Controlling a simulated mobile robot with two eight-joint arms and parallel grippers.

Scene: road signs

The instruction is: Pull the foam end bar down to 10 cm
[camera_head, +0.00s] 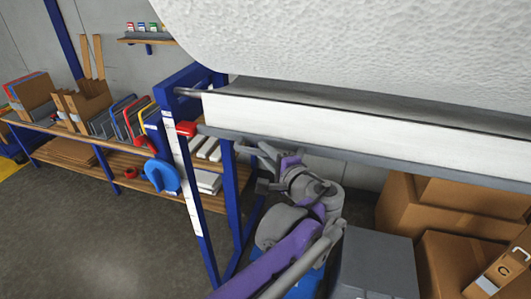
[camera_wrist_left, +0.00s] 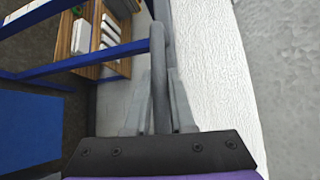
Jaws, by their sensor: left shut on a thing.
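A large white textured foam roll (camera_head: 350,35) fills the top of the head view. A white foam sheet (camera_head: 340,120) hangs below it, with a grey end bar (camera_head: 400,167) along its lower edge. My left gripper (camera_head: 262,150) is under the left part of the bar. In the left wrist view, its fingers (camera_wrist_left: 160,100) are shut on a grey rod-like part that appears to belong to the end bar (camera_wrist_left: 160,50); the exact contact is hard to tell. The white foam (camera_wrist_left: 205,80) lies just to the right. My right gripper is not in view.
A shelf (camera_head: 100,145) with boards and signs stands at left. Cardboard boxes (camera_head: 450,215) and a grey box (camera_head: 375,262) stand at lower right. The floor (camera_head: 90,240) at lower left is clear.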

